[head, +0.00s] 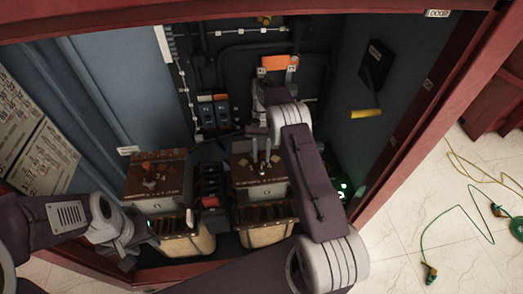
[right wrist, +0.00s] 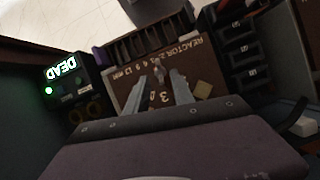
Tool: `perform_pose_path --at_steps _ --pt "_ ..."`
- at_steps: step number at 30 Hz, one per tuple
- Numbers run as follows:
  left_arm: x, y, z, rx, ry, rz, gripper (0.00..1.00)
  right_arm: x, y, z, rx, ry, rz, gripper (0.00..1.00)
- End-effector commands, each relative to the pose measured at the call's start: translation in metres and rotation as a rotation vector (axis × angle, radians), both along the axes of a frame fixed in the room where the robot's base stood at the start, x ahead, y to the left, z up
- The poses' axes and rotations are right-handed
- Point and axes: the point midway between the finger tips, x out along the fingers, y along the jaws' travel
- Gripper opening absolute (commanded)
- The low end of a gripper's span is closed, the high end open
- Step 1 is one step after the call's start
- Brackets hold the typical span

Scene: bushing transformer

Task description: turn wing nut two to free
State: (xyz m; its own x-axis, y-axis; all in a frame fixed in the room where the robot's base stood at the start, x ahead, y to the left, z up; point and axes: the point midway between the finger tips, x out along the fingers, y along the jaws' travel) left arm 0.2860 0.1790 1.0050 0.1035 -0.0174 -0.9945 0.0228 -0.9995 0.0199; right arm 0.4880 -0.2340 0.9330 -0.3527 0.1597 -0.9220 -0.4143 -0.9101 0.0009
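A brown-topped reactor box (head: 262,180) stands right of centre in the cabinet. It also shows in the right wrist view (right wrist: 200,55), with lettering and a "3" on its top. My right gripper (head: 260,160) is above this top, its two pale fingers pointing down. In the right wrist view the fingers (right wrist: 159,80) are apart, with a small metal fitting (right wrist: 159,71), likely a wing nut, between or just beyond their tips. Contact cannot be told. A second brown-topped box (head: 157,172) stands to the left. My left gripper (head: 145,236) is low at the left, its fingers unclear.
A black terminal block (head: 211,185) stands between the boxes. A unit with a green-lit "DEAD" display (right wrist: 62,69) is beside the right box. The red cabinet frame (head: 410,130) bounds the opening. Green and yellow leads (head: 455,210) lie on the floor outside.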

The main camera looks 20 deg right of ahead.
Motion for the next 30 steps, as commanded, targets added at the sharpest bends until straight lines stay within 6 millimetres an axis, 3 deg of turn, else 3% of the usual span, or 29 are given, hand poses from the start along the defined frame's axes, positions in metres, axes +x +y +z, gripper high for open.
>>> perform_pose_path --at_steps 3,9,30 --pt "0.000 0.000 0.000 0.000 0.000 0.000 0.40 0.009 -0.004 0.019 -0.001 -0.002 0.000 0.29" --pt "0.000 0.000 0.002 0.000 0.000 0.000 0.40 0.015 -0.006 0.036 0.000 0.001 -0.001 0.29" --pt "0.000 0.000 0.002 0.000 0.000 0.000 0.40 0.018 -0.003 0.047 -0.001 -0.009 0.009 0.29"
